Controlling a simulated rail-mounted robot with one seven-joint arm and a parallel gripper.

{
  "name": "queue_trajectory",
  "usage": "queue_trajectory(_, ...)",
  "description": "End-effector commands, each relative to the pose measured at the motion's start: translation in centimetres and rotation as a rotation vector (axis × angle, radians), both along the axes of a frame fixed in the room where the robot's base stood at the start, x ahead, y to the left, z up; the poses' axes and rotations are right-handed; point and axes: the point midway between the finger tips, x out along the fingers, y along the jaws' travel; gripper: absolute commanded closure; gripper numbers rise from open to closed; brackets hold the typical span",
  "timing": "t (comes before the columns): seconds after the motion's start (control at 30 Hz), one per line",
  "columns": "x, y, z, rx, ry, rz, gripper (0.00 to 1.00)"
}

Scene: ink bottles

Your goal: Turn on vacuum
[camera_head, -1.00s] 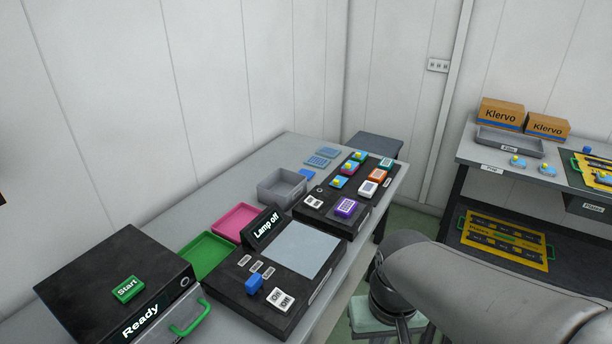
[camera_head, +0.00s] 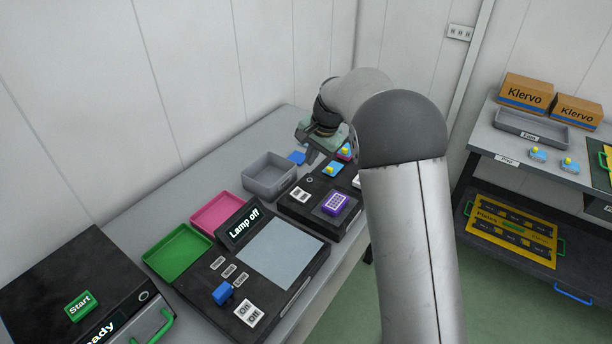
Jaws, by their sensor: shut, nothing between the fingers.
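A black panel (camera_head: 292,213) at the back of the grey table carries a small white two-part switch (camera_head: 300,195). Its lettering is too small to read surely. A purple block (camera_head: 335,203) sits on the same panel, with blue blocks topped in yellow (camera_head: 333,170) behind it. No part in view is legibly marked as the vacuum. My gripper (camera_head: 312,156) is shut and empty, above the back part of this panel, behind the switch and apart from it. My arm hides the panel's right part and several blocks there.
A nearer black unit (camera_head: 312,275) reads "Lamp off" and has an On/Off switch (camera_head: 249,313) and a blue knob (camera_head: 222,293). Grey (camera_head: 250,180), pink (camera_head: 198,222) and green (camera_head: 150,259) trays stand left. A "Start" box (camera_head: 40,300) is front left.

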Motion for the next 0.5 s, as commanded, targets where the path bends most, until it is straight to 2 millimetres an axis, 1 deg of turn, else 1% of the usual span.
queue_trajectory(0.1, 0.48, 0.37, -0.15, 0.004, -0.001, -0.007, 1.0)
queue_trajectory(0.37, 0.47, 0.34, -0.16, 0.004, -0.001, -0.007, 1.0)
queue_trajectory(0.5, 0.54, 0.47, -0.69, 0.004, 0.0, -0.007, 1.0)
